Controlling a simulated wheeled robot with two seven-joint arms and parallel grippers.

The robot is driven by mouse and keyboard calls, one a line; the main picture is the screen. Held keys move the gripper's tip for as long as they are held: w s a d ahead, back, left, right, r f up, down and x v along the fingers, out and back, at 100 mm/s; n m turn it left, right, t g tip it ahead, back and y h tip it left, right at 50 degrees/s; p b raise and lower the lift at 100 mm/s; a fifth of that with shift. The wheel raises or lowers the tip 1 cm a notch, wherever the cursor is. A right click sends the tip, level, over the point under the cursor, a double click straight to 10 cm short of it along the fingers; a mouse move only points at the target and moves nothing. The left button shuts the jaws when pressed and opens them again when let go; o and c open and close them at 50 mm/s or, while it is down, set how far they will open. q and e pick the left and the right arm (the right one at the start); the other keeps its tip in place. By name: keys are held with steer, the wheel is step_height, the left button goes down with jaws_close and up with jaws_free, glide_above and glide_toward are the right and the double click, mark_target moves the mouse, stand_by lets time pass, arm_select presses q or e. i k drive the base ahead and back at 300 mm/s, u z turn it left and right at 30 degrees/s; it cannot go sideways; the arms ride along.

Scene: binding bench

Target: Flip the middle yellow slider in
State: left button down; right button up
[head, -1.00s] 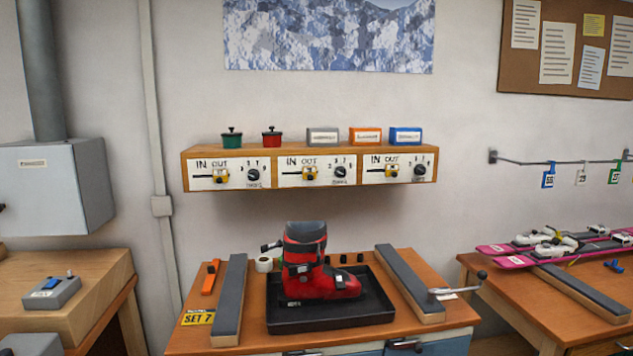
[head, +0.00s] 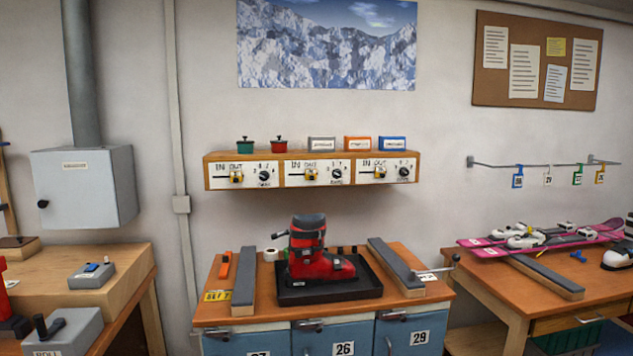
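The middle yellow slider (head: 311,175) sits on the middle white panel (head: 325,182) of the wooden wall shelf. Its dark slot runs out to the left of it. The slider stands at the right part of the slot, below the word OUT, with IN to its left. A left yellow slider (head: 236,177) and a right yellow slider (head: 380,172) stand in similar places on their panels. A dark round knob (head: 337,174) is right of the middle slider. Neither of my grippers shows in the head view.
Below the shelf stands a bench (head: 215,313) with a red and black ski boot (head: 322,262) in a black tray (head: 330,293). Side tables flank it. Small pots and boxes line the shelf top. The space before the panels looks clear.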

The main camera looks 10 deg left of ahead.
mark_target(311, 174)
steer(key=z, duration=0.4)
steer(key=i, duration=1.3)
steer(key=u, duration=0.35)
